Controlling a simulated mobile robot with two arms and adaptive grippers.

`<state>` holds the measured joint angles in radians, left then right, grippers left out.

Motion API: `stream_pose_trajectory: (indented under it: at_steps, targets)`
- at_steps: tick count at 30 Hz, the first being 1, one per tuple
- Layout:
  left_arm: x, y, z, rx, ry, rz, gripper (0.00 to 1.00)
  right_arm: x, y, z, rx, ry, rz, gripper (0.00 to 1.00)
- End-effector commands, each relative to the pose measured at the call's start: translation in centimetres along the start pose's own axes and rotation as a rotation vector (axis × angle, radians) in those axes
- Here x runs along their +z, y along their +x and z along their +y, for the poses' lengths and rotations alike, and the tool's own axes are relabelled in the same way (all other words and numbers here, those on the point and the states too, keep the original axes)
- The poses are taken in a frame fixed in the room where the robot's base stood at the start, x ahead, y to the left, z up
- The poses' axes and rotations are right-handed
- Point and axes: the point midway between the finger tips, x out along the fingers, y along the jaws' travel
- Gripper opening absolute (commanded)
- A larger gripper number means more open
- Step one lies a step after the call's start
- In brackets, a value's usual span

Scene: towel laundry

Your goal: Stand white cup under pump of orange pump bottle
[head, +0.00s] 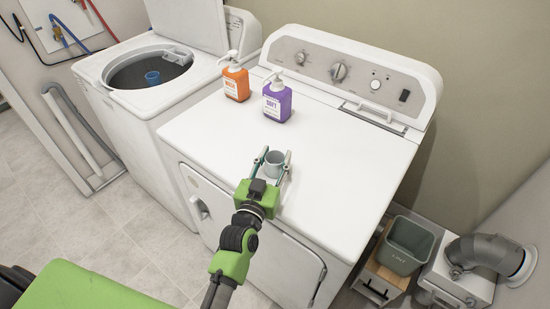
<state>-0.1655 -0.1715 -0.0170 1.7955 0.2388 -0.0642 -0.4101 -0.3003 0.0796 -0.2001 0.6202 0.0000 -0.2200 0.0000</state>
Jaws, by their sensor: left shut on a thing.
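The white cup (275,162) looks light grey and upright near the front edge of the dryer top. My left gripper (276,155) is shut on it, with one finger on each side. I cannot tell whether the cup touches the surface. The orange pump bottle (236,85) stands upright at the back left of the dryer top, with its white pump (229,58) on top. The cup is apart from the bottle, nearer the front and to its right. My right gripper is not in view.
A purple pump bottle (277,103) stands just right of the orange one, between it and the cup. The dryer top (350,160) is clear on the right. A grey bin (405,245) is at right.

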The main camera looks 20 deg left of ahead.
Motion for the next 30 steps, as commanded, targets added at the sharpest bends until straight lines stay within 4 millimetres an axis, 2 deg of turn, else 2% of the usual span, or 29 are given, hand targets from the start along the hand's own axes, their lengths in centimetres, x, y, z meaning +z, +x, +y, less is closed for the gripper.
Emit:
stream_pose_trajectory:
  at_steps: [1,2,3,13,18,26,30]
  targets:
    - [0.3,0.0,0.0,0.0,0.0,0.0,0.23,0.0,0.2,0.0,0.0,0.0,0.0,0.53]
    - [0.1,0.0,0.0,0.0,0.0,0.0,0.43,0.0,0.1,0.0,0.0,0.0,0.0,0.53]
    - [0.1,0.0,0.0,0.0,0.0,0.0,0.53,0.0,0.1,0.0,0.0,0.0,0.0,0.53]
    - [0.2,0.0,0.0,0.0,0.0,0.0,0.53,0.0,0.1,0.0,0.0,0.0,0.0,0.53]
    - [0.5,0.0,0.0,-0.001,-0.001,0.002,0.53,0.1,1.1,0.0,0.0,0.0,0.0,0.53]
    - [-0.5,-5.2,-0.7,0.002,0.005,-0.006,0.53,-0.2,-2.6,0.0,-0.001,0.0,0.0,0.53]
    - [-0.2,-8.3,-0.7,0.001,0.002,-0.005,0.53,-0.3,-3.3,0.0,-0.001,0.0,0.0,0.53]
